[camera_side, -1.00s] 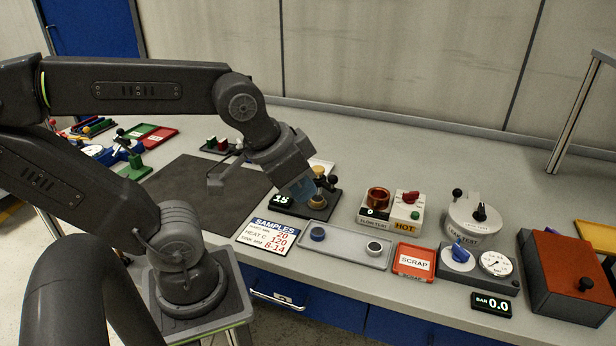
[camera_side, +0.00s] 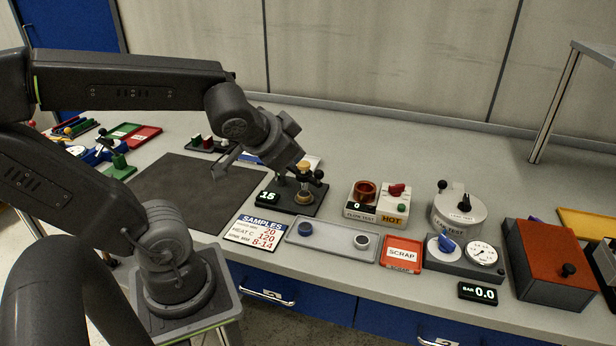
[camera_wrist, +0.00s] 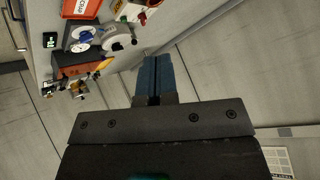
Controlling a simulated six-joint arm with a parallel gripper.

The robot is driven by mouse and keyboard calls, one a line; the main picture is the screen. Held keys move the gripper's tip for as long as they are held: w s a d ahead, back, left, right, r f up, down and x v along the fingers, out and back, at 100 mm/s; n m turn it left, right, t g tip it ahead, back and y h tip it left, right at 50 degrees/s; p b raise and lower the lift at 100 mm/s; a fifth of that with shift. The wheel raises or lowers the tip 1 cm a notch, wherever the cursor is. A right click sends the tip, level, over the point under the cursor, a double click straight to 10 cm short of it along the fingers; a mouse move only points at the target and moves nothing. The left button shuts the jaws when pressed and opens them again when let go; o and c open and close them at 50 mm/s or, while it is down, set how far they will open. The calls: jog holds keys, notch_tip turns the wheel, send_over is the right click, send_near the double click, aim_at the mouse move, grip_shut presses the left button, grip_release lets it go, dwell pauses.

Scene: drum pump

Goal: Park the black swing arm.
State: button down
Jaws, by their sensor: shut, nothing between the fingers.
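The black station (camera_side: 275,203) with a green display reading about 15 stands on the bench in the side view. A black arm-like part with round knobs (camera_side: 317,176) shows on it, beside a brass-coloured piece (camera_side: 303,196); this looks like the swing arm, but its exact angle is too small to tell. The station is not seen in the wrist view.
A grey tray (camera_side: 333,243) with a blue and a dark ring lies in front of the station. A bare dark mat (camera_side: 190,190) lies to the left.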

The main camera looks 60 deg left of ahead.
jog(key=w+a+m+t, duration=0.4)
jog(key=a+m+t, duration=0.1)
jog(key=a, duration=0.2)
jog(key=s+a+f+m+g+h, duration=0.1)
jog(key=s+f+m+g+h, duration=0.4)
jog(key=f, duration=0.2)
jog(key=shift+s, duration=0.15)
jog(key=w+a+f, duration=0.1)
jog(key=w+f, duration=0.5)
jog(key=w, duration=0.3)
jog(key=shift+w+a+f, duration=0.35)
jog(key=shift+f, duration=0.05)
jog(key=shift+w, duration=0.15)
dwell(0.4)
